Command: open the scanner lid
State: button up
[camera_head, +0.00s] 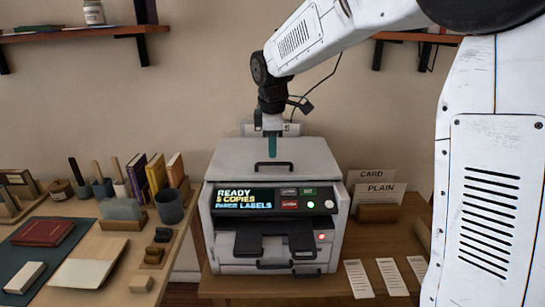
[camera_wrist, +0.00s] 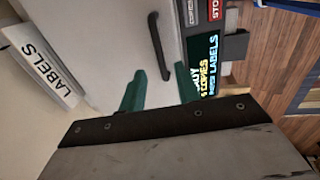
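The scanner (camera_head: 340,200) is a grey-white box with a lit display reading "READY", on a wooden table. Its pale lid (camera_head: 230,155) lies shut on top. A black bar handle (camera_head: 288,164) sits near the lid's front edge; it also shows in the wrist view (camera_wrist: 154,40). My gripper (camera_head: 272,148) points down over the lid, behind the handle in the head view. In the wrist view my gripper's green fingers (camera_wrist: 160,88) are apart with nothing held between them. The handle's near end reaches toward the gap between them. I cannot tell the exact height above the lid.
Paper trays jut from the scanner's front. Card signs (camera_head: 378,190) stand to its right, and paper slips (camera_head: 390,275) lie in front of them. A left table holds books, cups (camera_head: 168,205) and a red book (camera_head: 43,232). Shelves (camera_head: 75,33) hang above. A LABELS sign (camera_wrist: 42,62) shows in the wrist view.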

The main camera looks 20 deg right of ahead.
aim_at(272, 163)
jog(key=shift+w+d+f, duration=0.1)
jog(key=shift+w+f, duration=0.1)
jog(key=shift+f, duration=0.95)
jog(key=shift+w+d+f, duration=0.1)
jog(key=shift+w+f, duration=0.1)
jog(key=shift+f, duration=0.9)
grip_shut()
jog(key=shift+a+r, duration=0.1)
